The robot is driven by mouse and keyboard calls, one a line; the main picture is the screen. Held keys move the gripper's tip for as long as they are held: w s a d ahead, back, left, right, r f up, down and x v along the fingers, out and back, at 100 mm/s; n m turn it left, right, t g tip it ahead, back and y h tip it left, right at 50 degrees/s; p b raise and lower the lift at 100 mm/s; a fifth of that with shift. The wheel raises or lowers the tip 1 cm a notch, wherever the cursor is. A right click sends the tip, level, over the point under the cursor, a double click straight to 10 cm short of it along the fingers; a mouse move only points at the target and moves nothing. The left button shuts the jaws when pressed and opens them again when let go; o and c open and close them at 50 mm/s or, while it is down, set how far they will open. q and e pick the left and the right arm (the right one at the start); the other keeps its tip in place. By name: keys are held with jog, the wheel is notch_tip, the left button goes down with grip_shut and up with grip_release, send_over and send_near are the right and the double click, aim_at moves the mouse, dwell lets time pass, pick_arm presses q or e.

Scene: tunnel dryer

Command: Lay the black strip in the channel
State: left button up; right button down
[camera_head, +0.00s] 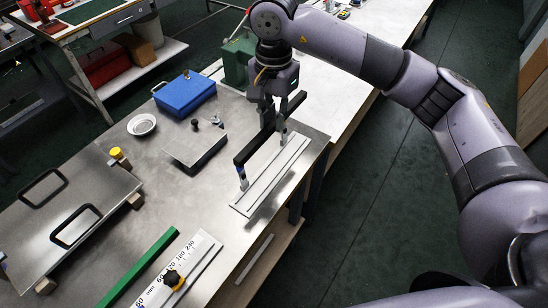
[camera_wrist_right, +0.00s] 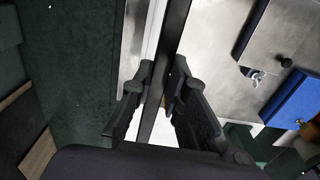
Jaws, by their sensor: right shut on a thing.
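My right gripper (camera_head: 268,112) is shut on the black strip (camera_head: 252,146), holding it near its middle. The strip also shows between the fingers in the right wrist view (camera_wrist_right: 172,38). The strip is above the table, and its near end is over a small upright piece with a dark blue part (camera_head: 242,178). The pale grey channel (camera_head: 268,182) lies on the table's right side, roughly parallel to the strip and to its right. Another upright piece (camera_head: 283,131) stands near the channel's far end. The gap between strip and channel is hard to judge. My left gripper is not in view.
A grey block with dark knobs (camera_head: 195,148), a blue box (camera_head: 184,95) and a white bowl (camera_head: 142,125) stand left of the channel. A plate with two black handles (camera_head: 70,225), a green bar (camera_head: 140,268) and a ruler (camera_head: 190,262) lie nearer. The table's right edge is close.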

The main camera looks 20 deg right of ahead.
jog(key=p, duration=0.2)
send_over(274, 169)
notch_tip(274, 169, down, 10)
jog(key=shift+r, duration=0.1)
notch_tip(274, 169, down, 4)
jog(key=shift+s+f+p, duration=0.1)
jog(key=shift+p, duration=0.35)
jog(key=shift+f, duration=0.15)
jog(key=shift+f, duration=0.1)
jog(key=shift+f+b, duration=0.55)
jog(key=shift+b, duration=0.35)
jog(key=c, duration=1.6)
grip_release()
jog(key=shift+o, duration=0.2)
jog(key=shift+r, duration=0.15)
